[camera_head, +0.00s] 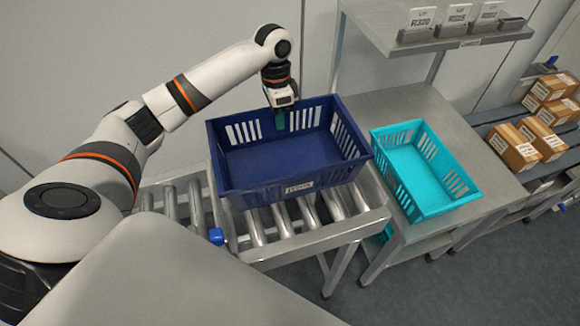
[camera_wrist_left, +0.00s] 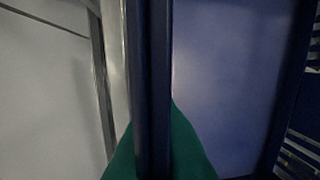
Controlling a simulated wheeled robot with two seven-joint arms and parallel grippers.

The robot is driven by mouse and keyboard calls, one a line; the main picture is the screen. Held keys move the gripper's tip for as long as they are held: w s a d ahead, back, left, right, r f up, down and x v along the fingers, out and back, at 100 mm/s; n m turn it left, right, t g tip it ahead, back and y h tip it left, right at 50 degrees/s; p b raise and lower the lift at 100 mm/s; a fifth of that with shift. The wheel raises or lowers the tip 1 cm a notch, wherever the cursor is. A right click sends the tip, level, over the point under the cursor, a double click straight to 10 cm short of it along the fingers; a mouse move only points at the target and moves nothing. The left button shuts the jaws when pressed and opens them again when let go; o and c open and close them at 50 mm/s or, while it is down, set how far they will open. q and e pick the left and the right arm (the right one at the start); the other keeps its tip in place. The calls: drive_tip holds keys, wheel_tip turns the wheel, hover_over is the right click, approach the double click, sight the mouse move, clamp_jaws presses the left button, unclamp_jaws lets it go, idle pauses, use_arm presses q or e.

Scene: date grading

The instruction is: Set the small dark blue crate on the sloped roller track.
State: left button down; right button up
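The dark blue crate (camera_head: 285,190) is upright over the roller track (camera_head: 255,228), with rollers showing to its left and in front. I cannot tell whether its base rests on the rollers or hangs just above them. It looks empty. My left gripper (camera_head: 280,115) points down at the crate's far wall, with a green finger showing inside. In the left wrist view, the gripper's green fingers (camera_wrist_left: 152,155) lie on both sides of the crate's rim (camera_wrist_left: 151,70) and appear closed on it. My right gripper is out of view.
An empty turquoise crate (camera_head: 455,205) stands on the steel table (camera_head: 425,105) to the right. A shelf (camera_head: 385,35) with label cards rises behind. Several cardboard boxes (camera_head: 515,148) sit at the far right. A blue knob (camera_head: 216,236) is at the track's near side.

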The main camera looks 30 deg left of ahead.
sight(280, 143)
use_arm(q)
wheel_tip(280, 143, down, 5)
drive_tip(key=shift+f+p, duration=0.1)
drive_tip(key=shift+p, duration=0.3)
wheel_tip(280, 143, down, 4)
drive_tip(key=shift+r, duration=0.2)
drive_tip(key=shift+f, duration=0.1)
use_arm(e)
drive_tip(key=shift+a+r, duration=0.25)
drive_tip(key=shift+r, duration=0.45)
use_arm(q)
drive_tip(key=shift+f, duration=0.1)
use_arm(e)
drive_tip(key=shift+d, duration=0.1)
use_arm(q)
drive_tip(key=shift+f, duration=0.1)
